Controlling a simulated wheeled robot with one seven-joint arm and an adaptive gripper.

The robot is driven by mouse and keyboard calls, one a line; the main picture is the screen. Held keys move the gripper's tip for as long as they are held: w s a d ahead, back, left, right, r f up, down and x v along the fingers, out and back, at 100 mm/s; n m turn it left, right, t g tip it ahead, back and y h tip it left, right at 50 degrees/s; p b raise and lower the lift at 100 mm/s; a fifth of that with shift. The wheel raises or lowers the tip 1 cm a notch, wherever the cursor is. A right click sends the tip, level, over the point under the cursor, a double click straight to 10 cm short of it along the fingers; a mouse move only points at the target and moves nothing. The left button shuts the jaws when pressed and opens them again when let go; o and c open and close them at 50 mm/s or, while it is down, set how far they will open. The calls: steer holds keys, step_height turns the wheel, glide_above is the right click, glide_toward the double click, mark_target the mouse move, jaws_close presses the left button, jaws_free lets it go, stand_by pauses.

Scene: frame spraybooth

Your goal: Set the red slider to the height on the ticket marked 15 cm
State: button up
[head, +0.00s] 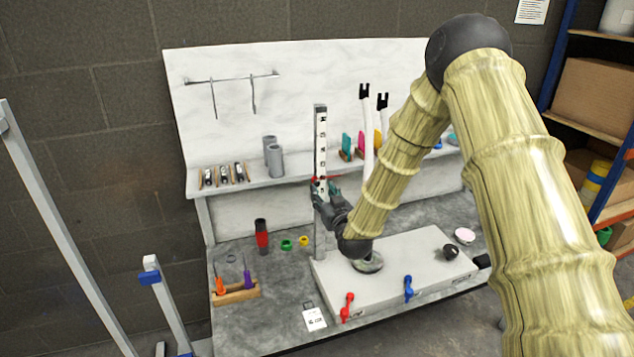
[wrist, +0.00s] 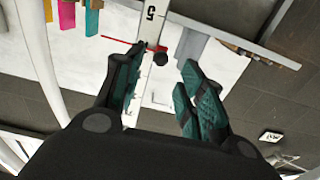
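The upright white height scale (head: 320,140) with black marks stands on the bench at the back of a grey base. The red slider (head: 322,178) is on its lower part, partly hidden by my gripper. In the wrist view the red slider (wrist: 148,46) shows as a red pointer with a dark round knob (wrist: 160,59), near a scale figure that looks like 5. My gripper (wrist: 162,62) is open, its teal fingers on either side of the knob with visible gaps. It also shows in the head view (head: 327,190). A white ticket (head: 314,319) lies at the bench front; its print is too small to read.
The grey base plate (head: 400,275) carries red (head: 347,305) and blue (head: 408,287) levers and a black knob (head: 450,251). A red-and-black bottle (head: 262,235) and a wooden tool holder (head: 236,294) stand to the left. A shelf (head: 265,182) with cylinders runs behind the scale.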

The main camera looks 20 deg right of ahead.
mark_target(318, 184)
steer(key=w+p, duration=0.1)
steer(key=w, duration=0.5)
steer(key=shift+w+a, duration=0.1)
steer(key=shift+w, duration=0.2)
jaws_close()
